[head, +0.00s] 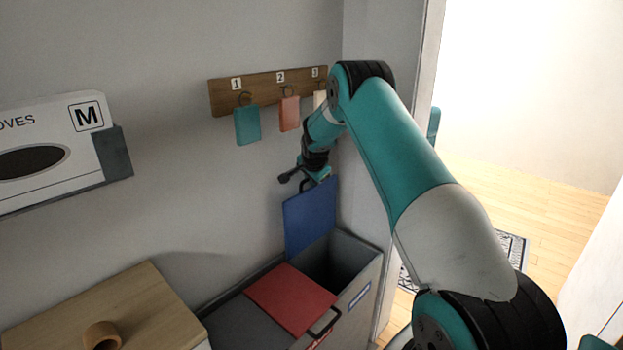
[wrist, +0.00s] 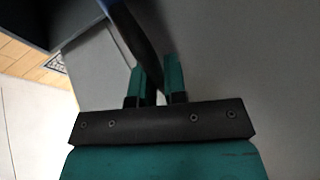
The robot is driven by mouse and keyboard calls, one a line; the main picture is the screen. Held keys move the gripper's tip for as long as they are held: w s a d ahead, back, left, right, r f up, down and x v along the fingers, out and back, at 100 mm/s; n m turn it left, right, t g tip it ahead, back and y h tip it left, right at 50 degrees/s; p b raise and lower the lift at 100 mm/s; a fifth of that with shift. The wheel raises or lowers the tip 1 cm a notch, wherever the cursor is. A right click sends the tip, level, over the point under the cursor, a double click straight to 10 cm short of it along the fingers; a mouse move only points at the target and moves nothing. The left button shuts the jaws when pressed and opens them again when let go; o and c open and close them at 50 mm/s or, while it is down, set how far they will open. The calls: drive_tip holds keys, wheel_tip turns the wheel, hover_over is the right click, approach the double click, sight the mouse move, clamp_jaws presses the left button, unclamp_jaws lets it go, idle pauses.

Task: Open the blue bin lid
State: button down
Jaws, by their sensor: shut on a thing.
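The blue bin lid (head: 311,216) stands raised, close to upright, at the back of its grey bin (head: 367,258). The dark bin opening shows below it. My gripper (head: 306,180) is at the lid's top edge. In the wrist view my gripper (wrist: 160,88) is shut on the lid's dark handle (wrist: 148,52), which runs between the two teal fingers. A bit of blue lid shows at the top of that view. The fingertips are small and partly hidden in the head view.
A red lid (head: 290,298) with a dark handle lies closed beside the blue one. A rack (head: 268,90) with hanging coloured tags is on the wall above. A glove box (head: 50,150) is at left. A wooden top (head: 140,300) stands at lower left. A doorway opens at right.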

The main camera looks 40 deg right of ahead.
drive_tip(key=shift+a+f, duration=0.15)
drive_tip(key=c, duration=1.3)
unclamp_jaws()
drive_tip(key=shift+o, duration=0.6)
drive_tip(key=shift+s, duration=0.15)
drive_tip(key=b+v, duration=0.1)
drive_tip(key=v, duration=1.6)
drive_tip(key=shift+r, duration=0.35)
